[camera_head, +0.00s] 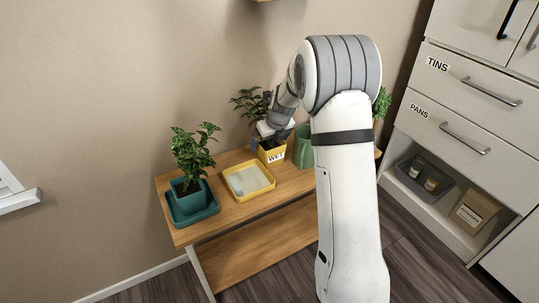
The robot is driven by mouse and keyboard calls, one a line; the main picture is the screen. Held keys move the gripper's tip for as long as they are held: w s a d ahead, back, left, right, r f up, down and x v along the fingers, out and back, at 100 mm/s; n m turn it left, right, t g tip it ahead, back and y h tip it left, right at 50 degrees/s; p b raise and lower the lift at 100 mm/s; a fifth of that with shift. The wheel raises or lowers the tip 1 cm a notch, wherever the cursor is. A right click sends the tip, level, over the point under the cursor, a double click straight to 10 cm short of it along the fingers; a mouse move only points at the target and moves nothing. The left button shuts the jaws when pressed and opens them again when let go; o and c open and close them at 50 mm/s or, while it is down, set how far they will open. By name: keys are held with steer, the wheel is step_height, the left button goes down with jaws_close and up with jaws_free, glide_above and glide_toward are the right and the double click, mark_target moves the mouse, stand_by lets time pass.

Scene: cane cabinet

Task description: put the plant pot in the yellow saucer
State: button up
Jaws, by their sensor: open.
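A yellow pot (272,154) with a white label, seemingly reading "WET", stands on the wooden bench and holds a leafy green plant (250,103). The yellow saucer (236,193) is a square, shallow tray on the bench, just left of and in front of that pot. It holds no pot. My gripper (268,138) is open at the top of the yellow pot, with a dark finger by its left rim. The wrist and arm hide part of the plant, and I cannot tell whether the fingers touch the pot.
A teal pot (187,190) with a plant stands in a teal saucer (205,212) at the bench's left end. A green jug-like vessel (302,148) stands close right of the yellow pot. Another plant (382,103) shows behind my arm. A cabinet (450,110) with labelled drawers is at right.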

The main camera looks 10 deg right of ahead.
steer(key=shift+w+f, duration=0.2)
steer(key=shift+f, duration=0.45)
steer(key=shift+r, duration=0.1)
steer(key=shift+c, duration=0.2)
steer(key=c, duration=1.3)
steer(key=shift+r, duration=0.1)
steer(key=shift+c, duration=1)
